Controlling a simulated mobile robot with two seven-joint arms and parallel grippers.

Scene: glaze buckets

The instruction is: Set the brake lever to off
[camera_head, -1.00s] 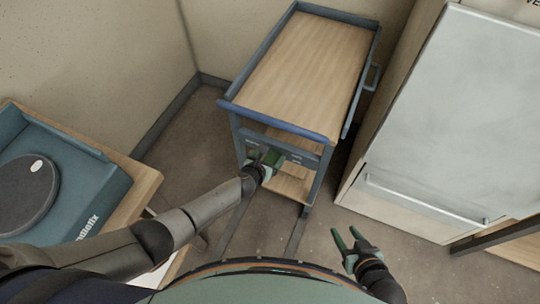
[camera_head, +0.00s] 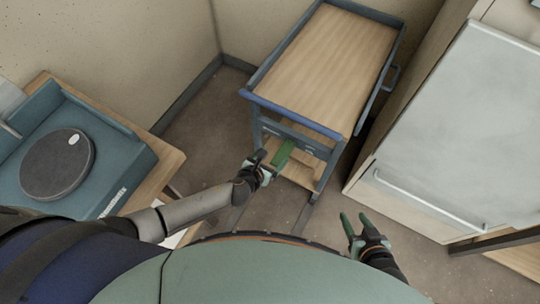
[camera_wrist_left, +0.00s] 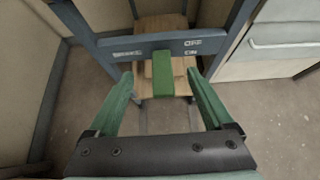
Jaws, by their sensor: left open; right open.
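The brake lever is a green bar (camera_wrist_left: 162,75) in the middle of the left wrist view, on the dark blue front crossbar (camera_wrist_left: 120,46) of a cart. It points toward the camera and hangs lower than the white "OFF" and "ON" marks at its right; which mark it is set to I cannot tell. It also shows in the head view (camera_head: 283,154). My left gripper (camera_head: 266,162) is open in front of the crossbar, its green fingers on either side of the lever with gaps. My right gripper (camera_head: 354,226) is open and empty, low at the right.
The cart (camera_head: 325,55) has a wooden top, blue rim and a lower shelf. A worktable with a blue tray-like unit and dark disc (camera_head: 57,164) stands left. A pale cabinet with a handle (camera_head: 430,200) stands right. Bare floor lies between.

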